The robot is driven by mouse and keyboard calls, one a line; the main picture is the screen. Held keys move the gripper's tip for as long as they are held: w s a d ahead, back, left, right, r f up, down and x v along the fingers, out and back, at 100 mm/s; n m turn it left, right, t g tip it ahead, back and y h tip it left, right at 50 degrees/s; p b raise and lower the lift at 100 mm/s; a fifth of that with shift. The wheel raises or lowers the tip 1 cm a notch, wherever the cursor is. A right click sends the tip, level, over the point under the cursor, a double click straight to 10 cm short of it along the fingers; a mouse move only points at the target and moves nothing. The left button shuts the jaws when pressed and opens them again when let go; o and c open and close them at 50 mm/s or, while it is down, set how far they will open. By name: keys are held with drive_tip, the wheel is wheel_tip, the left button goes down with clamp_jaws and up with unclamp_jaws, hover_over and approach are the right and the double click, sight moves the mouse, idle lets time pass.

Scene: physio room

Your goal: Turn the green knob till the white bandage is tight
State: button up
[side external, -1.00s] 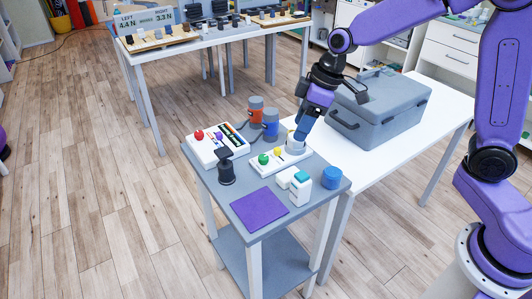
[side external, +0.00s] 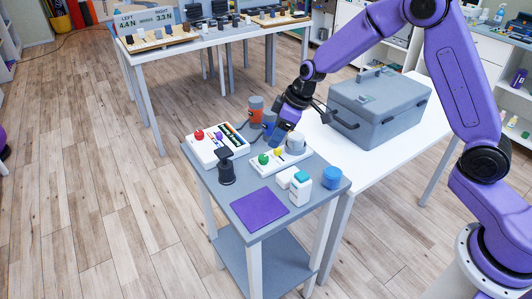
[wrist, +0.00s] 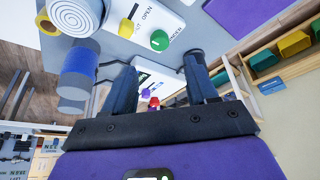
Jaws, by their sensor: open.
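The green knob (side external: 264,159) sits at the left end of a white board (side external: 284,162) on the small grey table, beside a yellow knob (side external: 277,152). It also shows in the wrist view (wrist: 160,40). The white bandage (side external: 296,142) is a roll at the board's right end; its spiral end is at the top left of the wrist view (wrist: 70,8). I cannot tell how tight it is. My gripper (side external: 276,141) is open and empty, just behind the board near the yellow knob. Its two fingers (wrist: 160,85) are apart, with neither knob of this board between them.
A white panel (side external: 218,150) with a red knob and a purple knob stands left of the board. An orange cylinder (side external: 255,109) and a blue cylinder (side external: 268,121) stand close behind my gripper.

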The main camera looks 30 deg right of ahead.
sight(264, 157)
drive_tip(key=x, duration=0.8)
drive_tip(key=shift+w+a+f, duration=0.1)
drive_tip(key=shift+f, duration=0.25)
drive_tip(key=shift+c, duration=0.4)
drive_tip(key=c, duration=1)
